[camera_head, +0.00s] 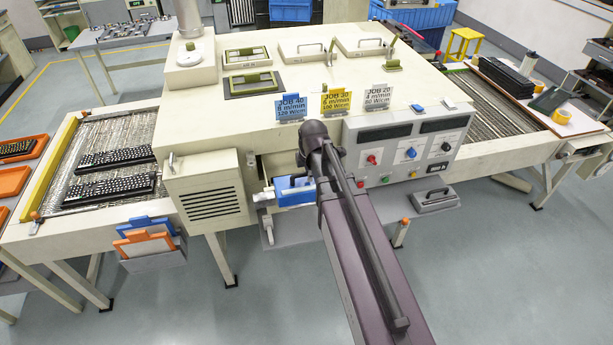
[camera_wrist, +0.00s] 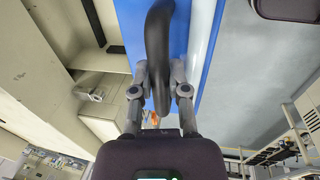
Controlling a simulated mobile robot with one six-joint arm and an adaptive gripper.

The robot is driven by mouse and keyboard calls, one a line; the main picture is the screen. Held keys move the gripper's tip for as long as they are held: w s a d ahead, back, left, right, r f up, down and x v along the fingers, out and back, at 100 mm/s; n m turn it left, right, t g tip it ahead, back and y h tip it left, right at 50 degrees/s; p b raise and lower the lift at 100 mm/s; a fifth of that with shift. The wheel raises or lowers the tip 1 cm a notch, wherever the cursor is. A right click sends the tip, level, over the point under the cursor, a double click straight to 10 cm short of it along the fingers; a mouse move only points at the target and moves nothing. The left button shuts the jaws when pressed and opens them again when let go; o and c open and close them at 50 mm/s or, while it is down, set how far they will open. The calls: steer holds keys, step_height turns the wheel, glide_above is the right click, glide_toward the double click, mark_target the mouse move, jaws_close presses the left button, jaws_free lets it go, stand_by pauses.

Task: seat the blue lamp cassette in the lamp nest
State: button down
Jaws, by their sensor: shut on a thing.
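The blue lamp cassette (camera_head: 294,190) is at the machine's front, left of the control panel, partly hidden behind my arm. In the wrist view its blue face (camera_wrist: 200,40) fills the upper middle, with a curved black handle (camera_wrist: 160,35). My gripper (camera_wrist: 160,90) is shut on that handle, one finger on each side. In the head view my arm hides the gripper. The lamp nest is not clearly seen; a recess (camera_head: 262,168) shows in the machine front beside the cassette. I cannot tell how far the cassette is inside it.
A louvred box (camera_head: 208,188) stands left of the cassette. The control panel (camera_head: 410,145) with knobs is to the right. A grey block with a handle (camera_head: 435,201) lies on a low shelf below it. Keyboards (camera_head: 115,187) lie on the left conveyor. The floor in front is clear.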

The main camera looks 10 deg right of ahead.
steer(key=shift+w, duration=8)
step_height(320, 180, down, 11)
steer(key=b, duration=1.1)
steer(key=shift+s+f+b, duration=0.15)
steer(key=shift+f+b, duration=1.15)
steer(key=shift+f, duration=0.05)
